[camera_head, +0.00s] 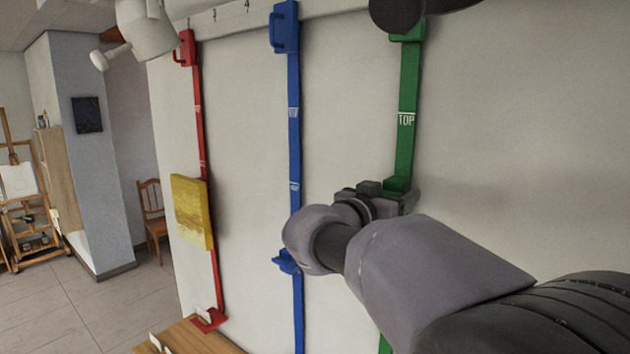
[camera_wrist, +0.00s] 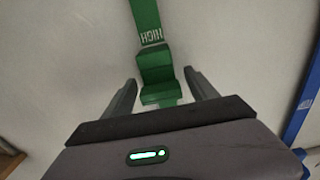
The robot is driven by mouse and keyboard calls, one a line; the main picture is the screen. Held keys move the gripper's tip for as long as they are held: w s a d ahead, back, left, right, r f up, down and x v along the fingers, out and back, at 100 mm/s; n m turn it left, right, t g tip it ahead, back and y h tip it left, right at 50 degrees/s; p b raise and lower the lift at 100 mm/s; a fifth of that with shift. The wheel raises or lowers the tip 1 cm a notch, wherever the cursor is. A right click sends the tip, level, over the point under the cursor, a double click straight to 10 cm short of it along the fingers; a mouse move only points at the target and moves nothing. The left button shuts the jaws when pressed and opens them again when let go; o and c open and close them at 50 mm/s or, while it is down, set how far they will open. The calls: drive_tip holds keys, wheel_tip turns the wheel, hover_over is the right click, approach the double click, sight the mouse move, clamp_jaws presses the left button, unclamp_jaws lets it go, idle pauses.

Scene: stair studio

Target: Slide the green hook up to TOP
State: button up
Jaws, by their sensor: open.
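The green rail (camera_head: 408,75) runs up the white wall, with the white TOP label (camera_head: 405,119) on it. The green hook (camera_wrist: 156,65) is on this rail just below the HIGH label (camera_wrist: 151,36) in the wrist view. In the head view the green hook (camera_head: 397,186) shows partly, well below TOP, with its lower part hidden by my wrist. My gripper (camera_wrist: 160,78) is open, with one finger on each side of the hook. Gaps show between the fingers and the hook. In the head view my gripper (camera_head: 406,198) is at the hook, its fingers mostly hidden.
A blue rail (camera_head: 293,150) with a blue hook (camera_head: 286,262) stands to the left. Farther left is a red rail (camera_head: 199,130), with a yellow picture (camera_head: 192,212) hanging in front of it. A wooden bench (camera_head: 195,338) is at the bottom. The wall to the right is bare.

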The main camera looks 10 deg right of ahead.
drive_tip(key=shift+x, duration=0.9)
clamp_jaws()
